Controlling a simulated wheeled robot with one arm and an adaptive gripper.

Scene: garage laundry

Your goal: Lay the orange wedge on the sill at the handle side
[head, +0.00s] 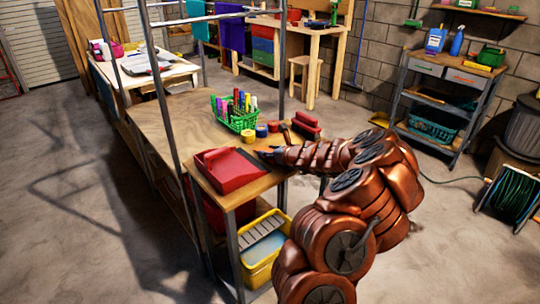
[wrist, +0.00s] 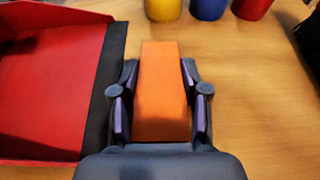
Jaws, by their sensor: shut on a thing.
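The orange wedge (wrist: 163,90) is in the wrist view, between the two fingers of my gripper (wrist: 160,92). The fingers are shut on its sides, and its far end points away from me. I cannot tell whether it touches the wooden top. In the head view my gripper (head: 266,153) is low over the near end of the bench, just right of a red dustpan, and the wedge is not clearly visible. No sill or its handle side can be made out with certainty.
The red dustpan (head: 228,170) lies close left; its dark lip shows in the wrist view (wrist: 105,85). Yellow (wrist: 163,8), blue (wrist: 208,8) and red (wrist: 251,8) round items stand ahead. A green basket of markers (head: 237,121), a red brush (head: 306,124) and metal posts (head: 165,100) are near.

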